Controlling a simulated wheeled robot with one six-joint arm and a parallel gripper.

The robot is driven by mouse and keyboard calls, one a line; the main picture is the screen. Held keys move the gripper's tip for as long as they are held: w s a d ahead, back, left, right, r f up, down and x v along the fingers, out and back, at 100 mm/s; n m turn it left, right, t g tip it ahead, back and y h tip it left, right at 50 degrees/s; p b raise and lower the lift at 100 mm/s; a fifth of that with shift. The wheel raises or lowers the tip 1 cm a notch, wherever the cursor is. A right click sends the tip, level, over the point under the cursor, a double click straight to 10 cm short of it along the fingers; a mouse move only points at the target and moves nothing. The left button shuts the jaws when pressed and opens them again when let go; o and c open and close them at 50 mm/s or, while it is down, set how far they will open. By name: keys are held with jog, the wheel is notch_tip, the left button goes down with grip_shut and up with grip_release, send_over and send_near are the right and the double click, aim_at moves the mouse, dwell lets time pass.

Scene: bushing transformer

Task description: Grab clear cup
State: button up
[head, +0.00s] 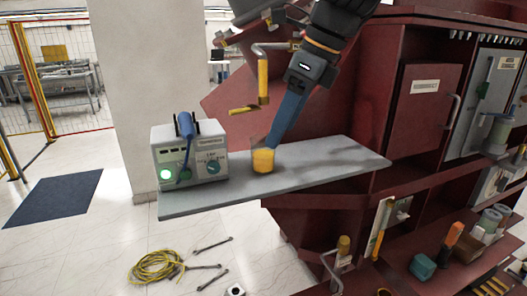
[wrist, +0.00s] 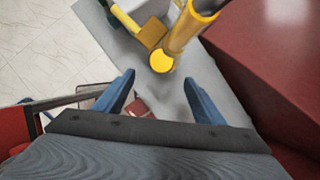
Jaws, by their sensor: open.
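A small cup-like object (head: 263,161) stands on the grey shelf, with a yellow body and what looks like a faint clear rim above it. My gripper (head: 272,142) comes down from the upper right, its blue fingers at or just behind the cup's top; contact cannot be told. In the wrist view my gripper (wrist: 158,78) is open, with its two blue fingers spread apart. I cannot make out the cup clearly between them there.
A yellow crank handle (head: 263,82) hangs close to my arm; it also shows beyond the fingers in the wrist view (wrist: 190,35). A grey instrument box (head: 190,160) stands left of the cup. The grey shelf (head: 330,158) is clear to the right.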

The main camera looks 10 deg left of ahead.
aim_at(263, 155)
jog(key=shift+w+a+f+p, duration=0.25)
jog(key=shift+a+f, duration=0.45)
jog(key=shift+f, duration=0.05)
jog(key=shift+w+a+f+p, duration=0.2)
jog(key=shift+a+f+p, duration=0.1)
jog(key=shift+a+f, duration=0.45)
jog(key=shift+w+a+f+p, duration=0.25)
jog(key=shift+a+f, duration=0.4)
jog(key=shift+f, duration=0.15)
jog(key=c, duration=1.2)
jog(key=shift+c, duration=0.2)
